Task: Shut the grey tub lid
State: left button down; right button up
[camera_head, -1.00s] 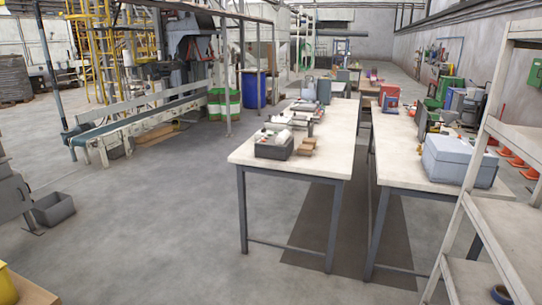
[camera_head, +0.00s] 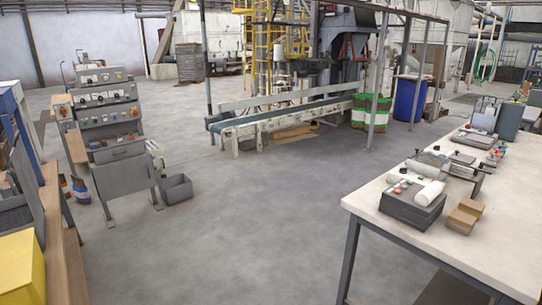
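No lidded tub can be made out for certain in the head view. A small dark grey open bin (camera_head: 176,189) sits on the floor beside the control console, with no lid visible on it. A grey box-shaped device (camera_head: 414,204) with a white roll on top lies on the near end of the white-topped table; I cannot tell whether it has a lid. Neither of my grippers is in view.
The control console (camera_head: 107,135) stands at the left. A wooden-edged bench with a yellow box (camera_head: 20,268) is at the lower left. The white-topped table (camera_head: 365,204) fills the right. A conveyor (camera_head: 285,117) stands behind. The middle floor (camera_head: 250,225) is clear.

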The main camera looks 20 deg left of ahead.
aim_at(21, 163)
jog(key=i+j+u, duration=0.15)
jog(key=i+u, duration=0.2)
jog(key=i+j+u, duration=0.1)
jog(key=i+u, duration=0.5)
jog(key=u, duration=0.15)
